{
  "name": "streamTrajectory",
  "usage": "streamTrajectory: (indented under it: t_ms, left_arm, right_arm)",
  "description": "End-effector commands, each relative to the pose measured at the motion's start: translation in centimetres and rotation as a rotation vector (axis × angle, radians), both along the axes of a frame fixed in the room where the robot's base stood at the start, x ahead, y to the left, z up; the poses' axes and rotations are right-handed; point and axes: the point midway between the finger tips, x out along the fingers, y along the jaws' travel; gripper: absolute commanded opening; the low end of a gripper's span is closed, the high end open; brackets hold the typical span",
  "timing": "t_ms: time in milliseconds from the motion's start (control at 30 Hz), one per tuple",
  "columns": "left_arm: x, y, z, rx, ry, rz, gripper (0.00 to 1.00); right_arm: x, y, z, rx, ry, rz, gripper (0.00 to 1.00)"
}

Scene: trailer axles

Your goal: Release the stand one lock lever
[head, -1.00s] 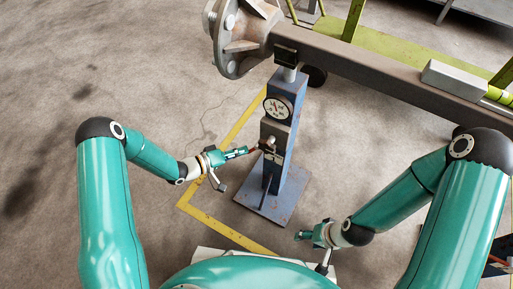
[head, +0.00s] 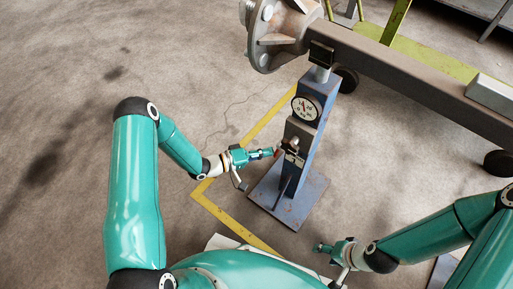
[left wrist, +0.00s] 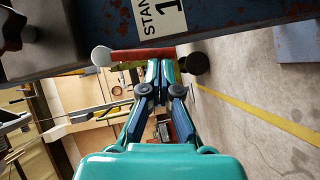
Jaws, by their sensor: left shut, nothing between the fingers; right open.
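The blue stand (head: 309,143) stands upright under the axle beam, with a dial (head: 306,108) on its front. Its red lock lever (left wrist: 145,55) crosses the top of the left wrist view, below a label reading "STAN 1", with a pale ball at its left end. In the head view only a bit of red (head: 278,150) shows by the left fingertips. My left gripper (head: 272,153) is shut and empty; its fingertips (left wrist: 161,66) are close to the lever, and I cannot tell whether they touch. My right gripper (head: 320,247) is open, low and away from the stand.
The rusty axle beam (head: 410,84) with its wheel hub (head: 279,36) lies over the stand. A yellow floor line (head: 222,212) runs around the stand's base plate (head: 264,197). The floor to the left is clear.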

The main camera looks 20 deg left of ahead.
Motion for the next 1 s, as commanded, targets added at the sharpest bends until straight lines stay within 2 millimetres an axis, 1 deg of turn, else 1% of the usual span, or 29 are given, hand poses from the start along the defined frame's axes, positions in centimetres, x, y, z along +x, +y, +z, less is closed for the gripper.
streamTrajectory:
  t_ms: [200, 333, 467, 567, 600, 700, 900, 1000]
  left_arm:
    - [0.0, 0.0, 0.0, 0.001, 0.000, -0.002, 0.00]
    - [0.1, 0.6, 0.0, 0.002, -0.002, -0.002, 0.00]
    - [0.5, 2.3, 0.1, 0.004, -0.004, -0.002, 0.00]
    - [0.9, 4.0, 0.3, 0.005, -0.005, -0.003, 0.00]
    - [0.0, 4.7, 0.9, 0.002, 0.001, -0.002, 0.00]
    - [-1.6, 6.4, 1.2, 0.001, 0.001, -0.001, 0.00]
    - [-4.1, 9.3, 1.5, 0.002, 0.001, -0.003, 0.00]
    - [-5.0, 10.2, 1.6, 0.001, 0.000, -0.005, 0.00]
  right_arm:
    - [0.0, 0.0, 0.0, 0.000, 0.000, 0.000, 0.58]
    - [0.0, 0.0, -0.3, 0.000, 0.000, 0.000, 0.58]
    - [0.0, 0.0, -1.0, 0.000, 0.000, 0.000, 0.58]
    - [0.0, 0.0, -1.6, 0.000, 0.000, 0.000, 0.58]
    - [0.0, 0.0, -0.6, 0.000, 0.001, 0.000, 0.58]
    - [0.0, 0.0, 0.2, 0.000, -0.001, 0.000, 0.58]
    - [0.0, 0.0, 1.1, 0.000, 0.000, 0.000, 0.58]
    - [0.0, 0.0, 1.3, 0.000, 0.000, 0.000, 0.58]
